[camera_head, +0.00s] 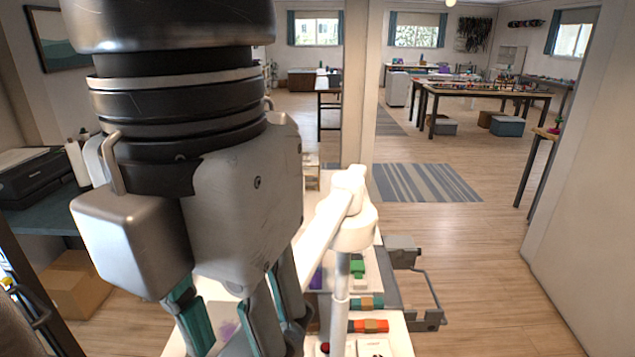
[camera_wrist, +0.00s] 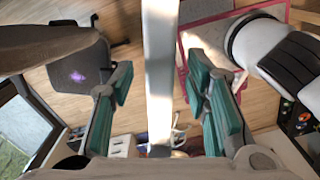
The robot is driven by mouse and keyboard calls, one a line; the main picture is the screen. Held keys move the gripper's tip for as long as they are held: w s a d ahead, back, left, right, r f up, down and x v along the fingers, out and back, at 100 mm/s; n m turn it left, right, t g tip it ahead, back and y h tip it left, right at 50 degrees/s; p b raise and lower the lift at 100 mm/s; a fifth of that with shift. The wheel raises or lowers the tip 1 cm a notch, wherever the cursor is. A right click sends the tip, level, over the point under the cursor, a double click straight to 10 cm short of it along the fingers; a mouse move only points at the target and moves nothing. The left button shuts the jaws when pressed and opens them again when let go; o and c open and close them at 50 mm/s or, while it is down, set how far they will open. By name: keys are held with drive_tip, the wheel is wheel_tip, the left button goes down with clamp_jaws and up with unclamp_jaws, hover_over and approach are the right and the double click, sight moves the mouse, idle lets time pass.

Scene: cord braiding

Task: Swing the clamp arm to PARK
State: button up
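A white arm (camera_head: 322,218), which I take to be the clamp arm, runs from a rounded white joint (camera_head: 353,228) on an upright white post (camera_head: 341,300) down and left behind my gripper (camera_head: 240,318). In the wrist view, a pale bar (camera_wrist: 160,60), apparently this arm, passes between my two teal-padded fingers. The fingers stand apart on either side, with visible gaps to the bar. Its far end is hidden behind my gripper in the head view. I see no readable PARK mark.
The bench below holds a green block (camera_head: 357,268), a teal-and-orange piece (camera_head: 366,303) and a red-orange piece (camera_head: 368,326). A grey bracket frame (camera_head: 432,298) projects at the bench's right side. Open floor (camera_head: 480,250) lies beyond it. A printer (camera_head: 30,175) stands far left.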

wheel_tip(320, 180, up, 12)
idle(0.7)
drive_tip(key=w+d+f+m+t, duration=0.1)
drive_tip(key=w+d+f+m, duration=0.4)
drive_tip(key=m, duration=0.3)
drive_tip(key=w+d+f+m+t, duration=0.1)
drive_tip(key=w+d+f+m, duration=0.3)
drive_tip(key=d+m, duration=0.45)
drive_tip(key=s+d+f+m+t, duration=0.1)
drive_tip(key=d+f+m+t, duration=0.1)
drive_tip(key=d+f+m, duration=1)
drive_tip(key=m, duration=0.4)
drive_tip(key=shift+s+t, duration=0.35)
drive_tip(key=shift+t, duration=0.05)
